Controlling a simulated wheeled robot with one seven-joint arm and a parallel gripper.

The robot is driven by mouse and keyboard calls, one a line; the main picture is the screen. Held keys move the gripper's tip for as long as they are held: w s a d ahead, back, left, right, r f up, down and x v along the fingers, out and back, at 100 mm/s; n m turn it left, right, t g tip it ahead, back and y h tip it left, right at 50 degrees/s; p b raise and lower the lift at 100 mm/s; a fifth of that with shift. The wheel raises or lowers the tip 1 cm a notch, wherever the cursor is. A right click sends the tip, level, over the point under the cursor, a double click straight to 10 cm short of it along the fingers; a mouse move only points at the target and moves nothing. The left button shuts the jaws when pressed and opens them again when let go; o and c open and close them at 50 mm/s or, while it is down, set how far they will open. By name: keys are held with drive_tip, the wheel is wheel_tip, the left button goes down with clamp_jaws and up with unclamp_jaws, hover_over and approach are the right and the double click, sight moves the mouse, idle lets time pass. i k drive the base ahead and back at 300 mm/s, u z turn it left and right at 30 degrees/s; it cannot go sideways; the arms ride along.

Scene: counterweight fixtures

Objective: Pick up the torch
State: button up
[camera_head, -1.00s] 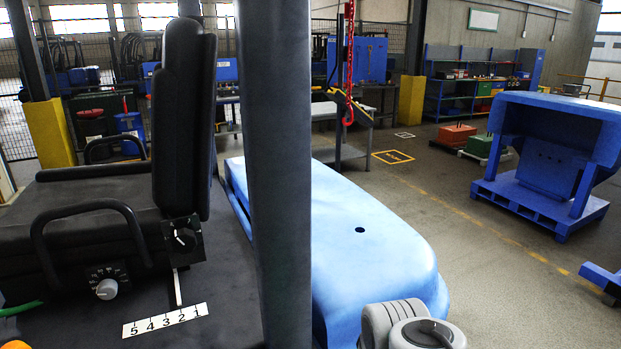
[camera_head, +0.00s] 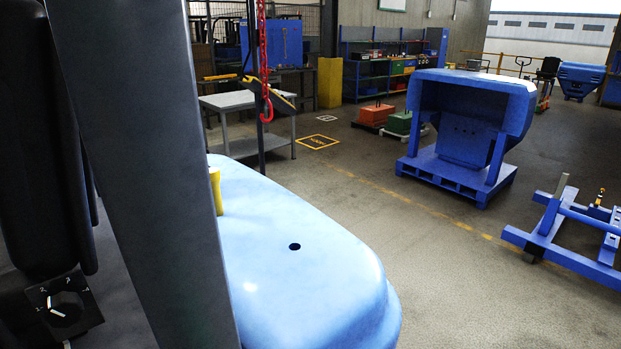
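I cannot make out the torch with certainty. A yellow upright object (camera_head: 216,190) stands on the light blue rounded cover (camera_head: 300,250), at its left edge. The dark grey post (camera_head: 150,170) hides part of it, so I cannot tell if it is the torch. A small yellow and black item (camera_head: 599,198) sits on the low blue frame (camera_head: 567,240) at the right, too small to identify. My gripper is not in view.
A black seat (camera_head: 40,150) and a dial (camera_head: 65,307) are close at the left. A grey table (camera_head: 245,100) with a red chain hook (camera_head: 266,100) stands behind the cover. A blue housing on a pallet (camera_head: 455,165) stands at the right. The floor between is open.

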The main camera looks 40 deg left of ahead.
sight(215, 172)
drive_tip(key=z, duration=0.2)
drive_tip(key=i, duration=2.25)
drive_tip(key=u, duration=2.3)
